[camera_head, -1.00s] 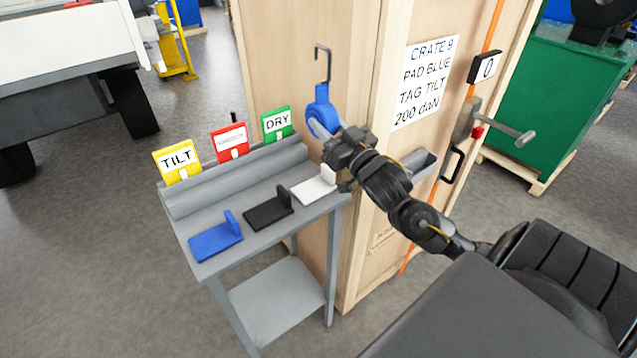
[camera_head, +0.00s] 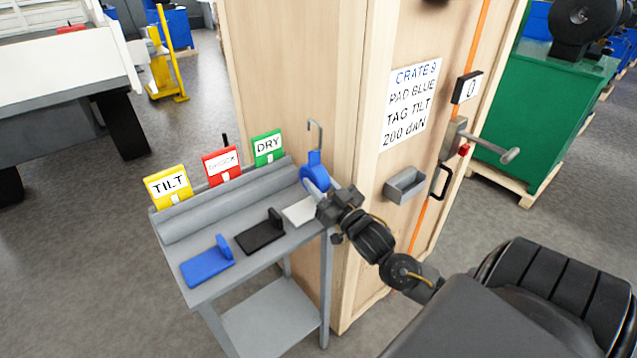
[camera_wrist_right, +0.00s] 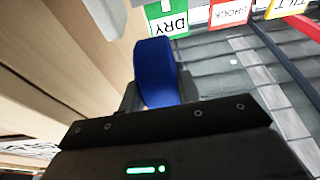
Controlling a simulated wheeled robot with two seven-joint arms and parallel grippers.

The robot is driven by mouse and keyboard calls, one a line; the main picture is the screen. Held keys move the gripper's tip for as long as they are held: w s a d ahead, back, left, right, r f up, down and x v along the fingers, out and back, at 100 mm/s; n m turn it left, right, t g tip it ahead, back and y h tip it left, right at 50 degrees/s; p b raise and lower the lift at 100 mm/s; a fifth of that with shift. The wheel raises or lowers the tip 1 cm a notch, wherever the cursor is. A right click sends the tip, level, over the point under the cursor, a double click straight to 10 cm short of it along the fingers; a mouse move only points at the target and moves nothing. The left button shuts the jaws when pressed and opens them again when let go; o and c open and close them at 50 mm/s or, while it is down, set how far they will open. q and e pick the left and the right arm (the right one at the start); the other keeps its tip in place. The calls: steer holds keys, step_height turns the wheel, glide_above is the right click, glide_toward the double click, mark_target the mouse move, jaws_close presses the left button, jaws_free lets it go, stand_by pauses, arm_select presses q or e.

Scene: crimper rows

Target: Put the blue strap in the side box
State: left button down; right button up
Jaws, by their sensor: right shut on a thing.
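The blue strap (camera_head: 315,172) is a round roll with a grey metal hook (camera_head: 315,135) standing up from it. My right gripper (camera_head: 324,200) is shut on the strap, beside the crate's left face and near the right end of the grey stand. The strap also shows as a blue band between the fingers in the right wrist view (camera_wrist_right: 156,72). The side box (camera_head: 405,186) is a small open grey box on the crate's face, right of the gripper; I see nothing in it. My left gripper is not in view.
The grey stand (camera_head: 185,226) holds yellow TILT (camera_head: 168,187), red SHOCK (camera_head: 222,166) and green DRY (camera_head: 268,147) tags, plus blue (camera_head: 207,266), black (camera_head: 260,236) and white (camera_head: 300,211) pads. A lever (camera_head: 485,147) and a black handle (camera_head: 442,182) project from the crate (camera_head: 345,130).

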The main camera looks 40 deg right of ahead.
steer(key=shift+f, duration=0.55)
steer(key=o, duration=1.2)
steer(key=shift+c, duration=0.2)
steer(key=shift+s+r, duration=0.1)
steer(key=shift+r, duration=0.6)
steer(key=b+v, duration=0.3)
steer(key=v, duration=0.9)
steer(key=shift+a+f, duration=0.1)
